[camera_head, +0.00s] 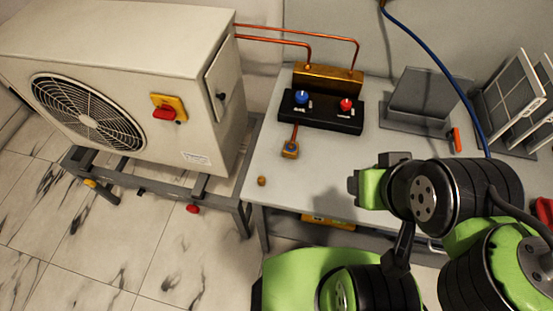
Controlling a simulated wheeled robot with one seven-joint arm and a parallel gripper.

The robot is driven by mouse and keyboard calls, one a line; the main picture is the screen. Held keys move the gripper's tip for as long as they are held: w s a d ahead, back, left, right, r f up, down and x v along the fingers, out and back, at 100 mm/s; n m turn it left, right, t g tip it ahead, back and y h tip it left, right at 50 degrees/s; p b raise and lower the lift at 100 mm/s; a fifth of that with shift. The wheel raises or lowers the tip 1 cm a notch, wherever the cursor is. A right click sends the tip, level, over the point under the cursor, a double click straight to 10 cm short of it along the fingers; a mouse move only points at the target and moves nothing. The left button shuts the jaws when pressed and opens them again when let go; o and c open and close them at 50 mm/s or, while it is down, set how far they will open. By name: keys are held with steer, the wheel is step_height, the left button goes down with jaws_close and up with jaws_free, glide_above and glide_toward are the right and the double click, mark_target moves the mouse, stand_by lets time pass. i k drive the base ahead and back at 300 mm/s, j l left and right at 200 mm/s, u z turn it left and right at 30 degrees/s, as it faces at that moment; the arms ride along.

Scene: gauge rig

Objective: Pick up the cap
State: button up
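A small brass-coloured cap (261,181) sits on the light worktop near its front left corner. Nothing touches it. My gripper (356,187) is at the end of the green and black arm, to the right of the cap and well apart from it. Its fingers are not clearly visible, so I cannot tell whether it is open or shut. I see nothing held in it.
A brass fitting (290,150) on a copper pipe stands just behind the cap. Behind it is a black block with a blue knob (301,97) and a red knob (346,105). The outdoor unit (190,110) stands left. Worktop between cap and gripper is clear.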

mark_target(261, 180)
steer(key=j+u, duration=0.1)
steer(key=j, duration=1.4)
steer(key=i+j, duration=0.15)
steer(key=j, duration=0.2)
